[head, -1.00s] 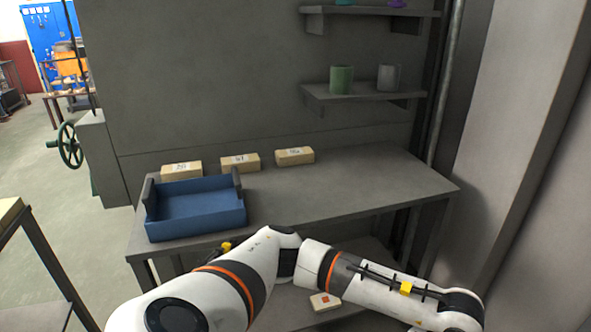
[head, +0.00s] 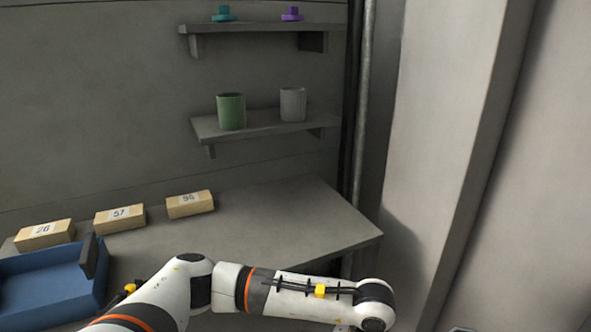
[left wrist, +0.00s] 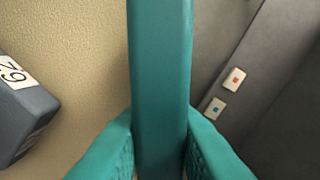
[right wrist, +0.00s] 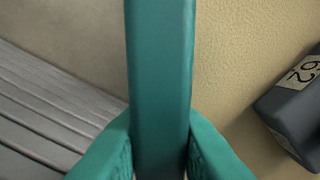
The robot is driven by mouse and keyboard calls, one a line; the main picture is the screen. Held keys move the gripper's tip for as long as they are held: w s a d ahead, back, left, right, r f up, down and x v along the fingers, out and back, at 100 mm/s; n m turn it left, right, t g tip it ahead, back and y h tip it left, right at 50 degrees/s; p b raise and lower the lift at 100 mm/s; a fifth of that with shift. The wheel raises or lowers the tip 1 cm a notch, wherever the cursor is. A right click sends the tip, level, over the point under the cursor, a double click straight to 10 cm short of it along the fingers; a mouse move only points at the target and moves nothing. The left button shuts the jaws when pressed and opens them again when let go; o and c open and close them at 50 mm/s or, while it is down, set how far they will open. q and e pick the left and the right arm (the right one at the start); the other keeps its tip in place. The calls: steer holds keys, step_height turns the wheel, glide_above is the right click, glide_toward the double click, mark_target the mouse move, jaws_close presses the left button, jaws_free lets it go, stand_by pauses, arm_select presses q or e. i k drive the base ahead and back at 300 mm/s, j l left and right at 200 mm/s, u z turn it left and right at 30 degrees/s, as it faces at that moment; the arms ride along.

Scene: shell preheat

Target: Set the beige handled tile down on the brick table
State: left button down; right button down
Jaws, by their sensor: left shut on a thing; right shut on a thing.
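The beige tile (left wrist: 70,70) fills much of the left wrist view and also shows in the right wrist view (right wrist: 235,60). My left gripper (left wrist: 160,160) is shut on one teal handle bar (left wrist: 160,70) of it. My right gripper (right wrist: 160,160) is shut on another teal handle bar (right wrist: 160,70). A dark grey block (left wrist: 22,112) with a white number label is over the tile's surface; it shows in the right wrist view (right wrist: 300,110). The grey table (head: 270,225) bears beige bricks labelled 26 (head: 45,235), 57 (head: 120,219) and 95 (head: 190,204). The head view shows neither the tile nor the grippers.
A blue tray (head: 50,285) stands at the table's left front. Shelves above hold a green cup (head: 231,111), a grey cup (head: 292,104) and small teal and purple pieces. The table's right part is clear. A wall panel (head: 440,120) rises at right.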

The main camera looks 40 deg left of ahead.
mark_target(209, 254)
steer(key=i+u, duration=0.35)
steer(key=i+l+u, duration=0.1)
steer(key=u, duration=1.2)
steer(key=i+u, duration=0.2)
steer(key=u, duration=0.2)
steer(key=i, duration=0.85)
